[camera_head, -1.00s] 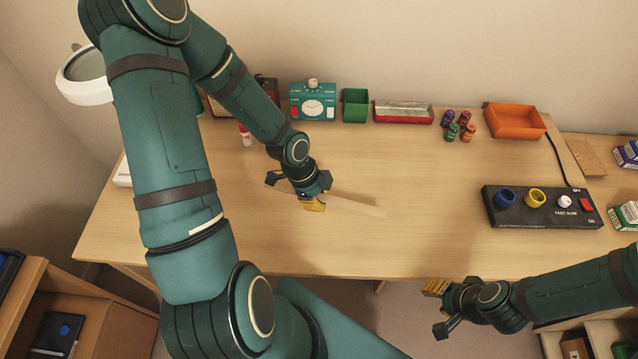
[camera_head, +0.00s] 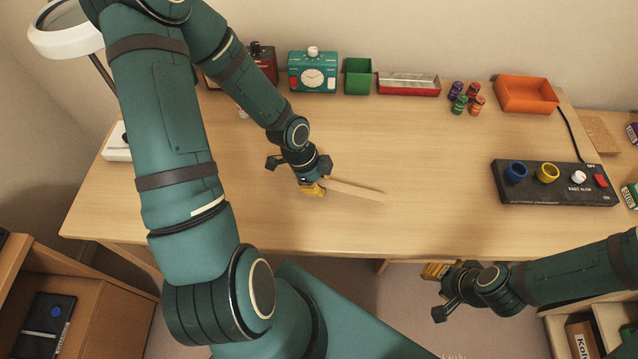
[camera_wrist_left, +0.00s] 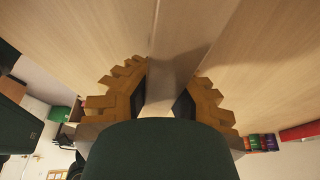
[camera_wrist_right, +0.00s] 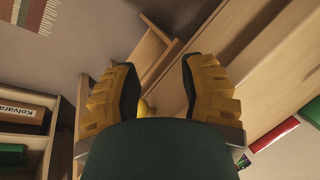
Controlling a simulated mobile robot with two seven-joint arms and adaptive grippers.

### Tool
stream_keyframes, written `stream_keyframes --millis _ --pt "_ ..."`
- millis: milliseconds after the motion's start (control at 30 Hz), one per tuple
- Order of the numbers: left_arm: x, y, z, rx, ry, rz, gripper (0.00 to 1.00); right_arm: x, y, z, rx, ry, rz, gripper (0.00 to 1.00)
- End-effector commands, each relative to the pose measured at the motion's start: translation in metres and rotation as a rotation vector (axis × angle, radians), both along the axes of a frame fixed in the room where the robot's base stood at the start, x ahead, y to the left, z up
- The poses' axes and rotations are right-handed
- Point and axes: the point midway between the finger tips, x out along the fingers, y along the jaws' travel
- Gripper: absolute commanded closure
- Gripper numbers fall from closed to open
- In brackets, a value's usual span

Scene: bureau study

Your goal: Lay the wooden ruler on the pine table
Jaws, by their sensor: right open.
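The wooden ruler (camera_head: 357,191) is a thin pale strip over the pine table (camera_head: 430,215), sticking out to the right of my left gripper (camera_head: 314,188). In the left wrist view, the ruler (camera_wrist_left: 165,85) runs between the yellow fingers of my left gripper (camera_wrist_left: 163,95), which are closed on it. The ruler looks low and near flat to the tabletop; I cannot tell whether it touches. Its left end is hidden by the gripper. My right gripper (camera_head: 437,290) is open and empty in front of the table's front edge; its spread fingers show in the right wrist view (camera_wrist_right: 158,85).
A black switch panel (camera_head: 556,183) lies at right. The table's middle is clear.

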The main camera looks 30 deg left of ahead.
Motion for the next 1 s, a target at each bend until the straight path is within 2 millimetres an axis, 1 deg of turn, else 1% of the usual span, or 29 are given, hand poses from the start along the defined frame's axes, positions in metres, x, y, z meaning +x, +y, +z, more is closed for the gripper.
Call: stream_keyframes --millis 200,233,267,300,333,533,567,600,633,1000 --pt "0.0002 0.0000 0.0007 0.000 0.000 0.000 1.00 0.0003 0.0000 0.0007 0.000 -0.001 0.000 0.58" --pt "0.0002 0.0000 0.0007 0.000 0.000 0.000 0.87 0.0003 0.0000 0.0007 0.000 -0.001 0.000 0.58" --pt "0.0001 0.0000 0.0007 0.000 0.000 0.000 0.77 0.0003 0.0000 0.0007 0.000 -0.001 0.000 0.58" --pt "0.0001 0.0000 0.0007 0.000 0.000 0.000 0.63 0.0003 0.0000 0.0007 0.000 -0.001 0.000 0.58" --pt "0.0001 0.0000 0.0007 0.000 0.000 0.000 0.61 0.0003 0.0000 0.0007 0.000 -0.001 0.000 0.58" --pt "0.0001 -0.0001 0.0006 0.000 0.000 0.000 0.61 0.0004 0.0000 0.0006 0.000 -0.001 0.000 0.58" --pt "0.0001 -0.0001 0.0006 0.000 0.000 0.000 0.44 0.0004 0.0000 0.0006 0.000 -0.001 0.000 0.58" --pt "0.0001 -0.0001 0.0006 0.000 0.000 0.000 0.30 0.0004 0.0000 0.0006 0.000 -0.001 0.000 0.58" --pt "0.0001 -0.0001 0.0006 0.000 0.000 0.000 0.20 0.0004 0.0000 0.0006 0.000 -0.001 0.000 0.58" --pt "0.0000 -0.0001 0.0005 0.000 0.000 0.000 0.20 0.0002 0.0000 0.0006 0.000 -0.001 0.000 0.58"
